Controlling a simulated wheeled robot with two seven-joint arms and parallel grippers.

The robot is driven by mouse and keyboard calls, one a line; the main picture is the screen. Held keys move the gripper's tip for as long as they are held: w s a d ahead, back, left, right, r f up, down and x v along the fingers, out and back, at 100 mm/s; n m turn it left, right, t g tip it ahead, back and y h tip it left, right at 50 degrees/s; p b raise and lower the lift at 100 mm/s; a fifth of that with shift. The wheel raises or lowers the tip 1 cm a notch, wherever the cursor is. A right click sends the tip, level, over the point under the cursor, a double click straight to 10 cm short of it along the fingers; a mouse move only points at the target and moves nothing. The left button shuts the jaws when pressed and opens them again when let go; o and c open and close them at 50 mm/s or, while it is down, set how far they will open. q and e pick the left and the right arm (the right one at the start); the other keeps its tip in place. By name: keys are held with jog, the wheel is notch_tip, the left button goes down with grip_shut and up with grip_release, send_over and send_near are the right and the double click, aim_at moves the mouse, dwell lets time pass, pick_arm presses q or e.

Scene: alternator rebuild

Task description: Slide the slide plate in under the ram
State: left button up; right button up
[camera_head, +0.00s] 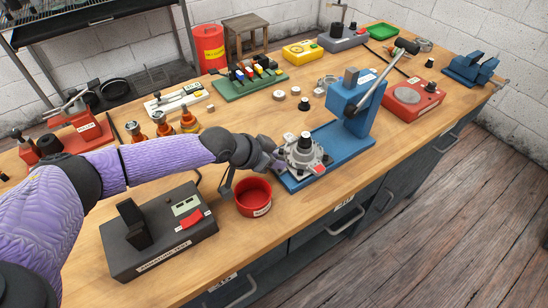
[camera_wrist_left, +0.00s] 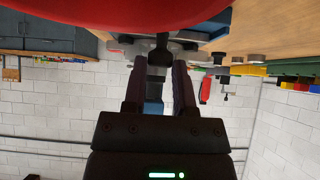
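The blue arbor press (camera_head: 370,92) stands on the bench, its base (camera_head: 347,148) reaching toward the front left. A grey slide plate (camera_head: 304,174) with a red tag at its corner lies on the front of this base, out in front of the ram. It carries a round metal housing (camera_head: 302,153) with a black part standing on top. My left gripper (camera_head: 272,160) is at the plate's left side. In the left wrist view its fingers (camera_wrist_left: 160,68) are apart, with a black knob (camera_wrist_left: 160,50) at the gap between the tips. I see no clear contact. My right gripper is out of view.
A red bowl (camera_head: 254,196) stands just below my left gripper and fills the top of the left wrist view (camera_wrist_left: 110,14). A dark tester box (camera_head: 160,235) is at the front left. A red box (camera_head: 408,98) stands right of the press.

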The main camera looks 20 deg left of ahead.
pick_arm(q)
grip_shut()
dwell(1.0)
